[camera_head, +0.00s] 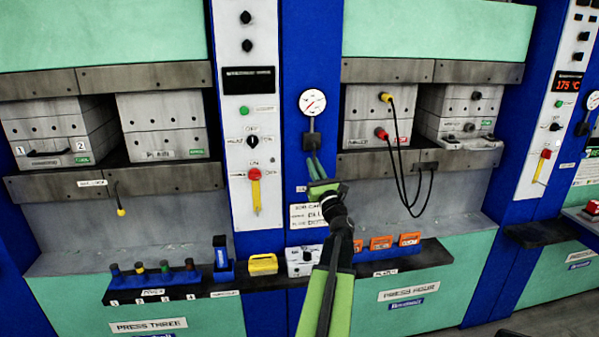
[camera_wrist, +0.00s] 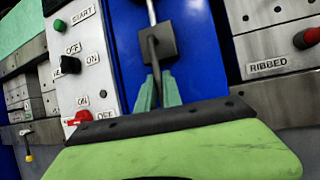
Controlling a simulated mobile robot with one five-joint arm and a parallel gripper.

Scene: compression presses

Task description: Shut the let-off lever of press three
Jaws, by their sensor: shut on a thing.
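The let-off lever's dark block (camera_head: 312,141) sits on the blue column under a round white gauge (camera_head: 313,103), right of press three's white control panel (camera_head: 250,120). In the wrist view the block (camera_wrist: 157,44) hangs on a thin grey rod, and a short dark stem runs down from it. My gripper (camera_head: 315,166) is just below the block. Its two green fingertips (camera_wrist: 158,94) are closed around the stem's lower end. The fingers hide most of what they grip. The press three label (camera_head: 148,326) is on the lower green front at left.
A ledge in front of press three holds several colored-top tools (camera_head: 150,275), a yellow box (camera_head: 263,264) and a white box (camera_head: 302,261). Orange items (camera_head: 381,243) stand right of my arm. Black cables (camera_head: 400,165) hang at the press on the right.

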